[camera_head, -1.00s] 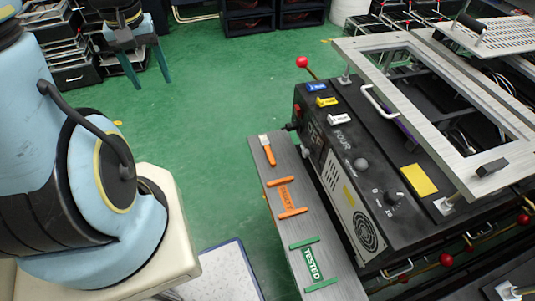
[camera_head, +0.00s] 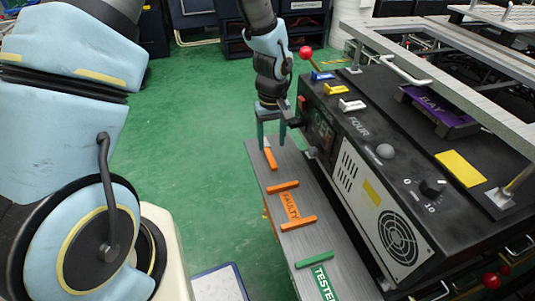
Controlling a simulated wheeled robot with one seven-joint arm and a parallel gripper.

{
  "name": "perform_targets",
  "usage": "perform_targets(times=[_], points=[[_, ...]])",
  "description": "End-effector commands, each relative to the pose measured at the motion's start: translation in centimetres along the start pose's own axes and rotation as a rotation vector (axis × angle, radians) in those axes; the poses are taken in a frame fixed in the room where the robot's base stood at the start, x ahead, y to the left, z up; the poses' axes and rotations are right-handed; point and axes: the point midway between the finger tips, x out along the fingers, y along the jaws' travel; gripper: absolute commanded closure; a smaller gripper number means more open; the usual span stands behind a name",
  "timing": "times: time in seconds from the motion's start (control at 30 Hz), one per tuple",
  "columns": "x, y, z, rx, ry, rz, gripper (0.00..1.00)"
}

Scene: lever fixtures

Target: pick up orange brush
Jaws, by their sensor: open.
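The orange brush (camera_head: 270,158) lies on the grey metal shelf (camera_head: 262,177) at its far end, beside the black machine. Its orange handle points toward the camera. Its pale head is hidden behind my gripper. The fingers appear on either side of the brush's far part. I cannot tell whether they touch the brush or the shelf.
The black machine (camera_head: 371,137) stands right of the shelf, with a red-knobbed lever (camera_head: 306,52) near my wrist. Orange strips frame a FAULTY label (camera_head: 290,205) nearer on the shelf, then a green TESTED label (camera_head: 325,283). Green floor (camera_head: 200,110) at left is clear.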

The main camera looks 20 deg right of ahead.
Motion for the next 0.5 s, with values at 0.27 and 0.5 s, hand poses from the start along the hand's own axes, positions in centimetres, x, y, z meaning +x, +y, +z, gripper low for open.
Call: perform_targets(times=[0.27, 0.5], points=[[2.3, 0.0, 0.0, 0.001, -0.001, 0.000, 0.40], [5.8, 0.0, 0.1, 0.002, -0.001, 0.000, 0.40]])
